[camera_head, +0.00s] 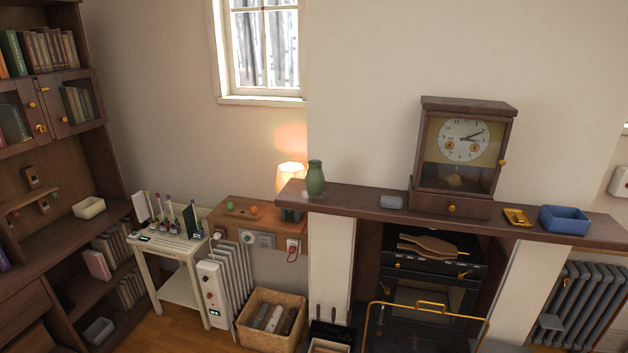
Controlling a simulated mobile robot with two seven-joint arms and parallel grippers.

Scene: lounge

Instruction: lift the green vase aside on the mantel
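The green vase (315,179) stands upright near the left end of the dark wooden mantel (360,196). A small pale object, too small to identify, lies beside its base on the left. Bare mantel surface shows to the right of the vase. Neither of my grippers shows in the head view, and nothing touches the vase.
A lit lamp (291,177) stands behind the mantel's left end. Below are a fireplace screen (425,330) and a log basket (270,318).

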